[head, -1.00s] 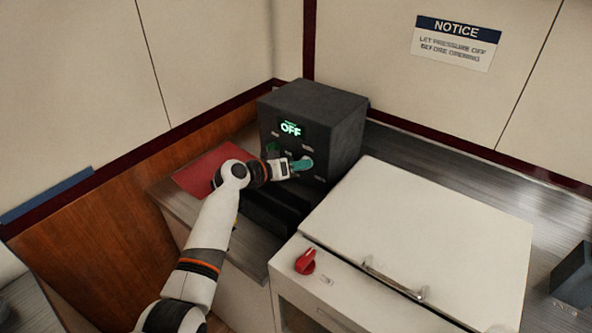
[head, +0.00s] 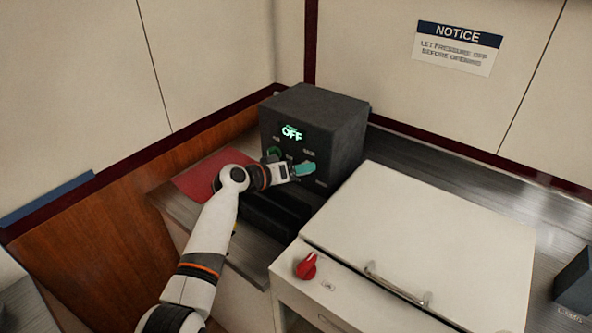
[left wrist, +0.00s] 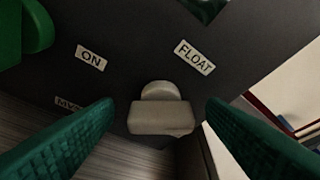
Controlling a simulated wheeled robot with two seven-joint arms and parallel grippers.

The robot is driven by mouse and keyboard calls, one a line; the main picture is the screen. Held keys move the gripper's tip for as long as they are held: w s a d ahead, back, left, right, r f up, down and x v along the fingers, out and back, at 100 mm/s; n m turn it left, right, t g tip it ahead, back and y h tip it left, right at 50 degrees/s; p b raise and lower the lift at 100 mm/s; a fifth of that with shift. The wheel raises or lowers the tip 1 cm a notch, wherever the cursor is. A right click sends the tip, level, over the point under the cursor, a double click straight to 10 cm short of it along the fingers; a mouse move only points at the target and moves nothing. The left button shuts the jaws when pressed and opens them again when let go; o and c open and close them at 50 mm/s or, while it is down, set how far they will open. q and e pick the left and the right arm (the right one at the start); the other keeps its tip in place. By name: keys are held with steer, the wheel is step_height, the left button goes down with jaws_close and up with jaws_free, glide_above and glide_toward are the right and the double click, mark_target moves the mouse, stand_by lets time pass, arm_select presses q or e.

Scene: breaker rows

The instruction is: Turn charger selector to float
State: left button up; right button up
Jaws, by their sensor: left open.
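The charger (head: 318,108) is a dark box on the counter, its display (head: 291,133) reading OFF in green. My left gripper (head: 305,170) is at the box's front face, open, with green fingers. In the left wrist view a pale grey knob (left wrist: 160,113) with a round hub and blocky bar sits between the spread fingers, with gaps on both sides. The FLOAT label (left wrist: 195,57) is above right of it, and the ON label (left wrist: 90,58) above left. A third label (left wrist: 70,104) is partly hidden by a finger. My right gripper is not in view.
A green knob (left wrist: 22,28) is at the wrist view's upper left. A white lidded cabinet (head: 420,220) with a red knob (head: 307,265) stands right of the charger. A red mat (head: 205,175) lies left. A dark block (head: 575,280) sits far right.

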arm_select(q)
steer(key=v, duration=1.2)
steer(key=shift+b, duration=0.35)
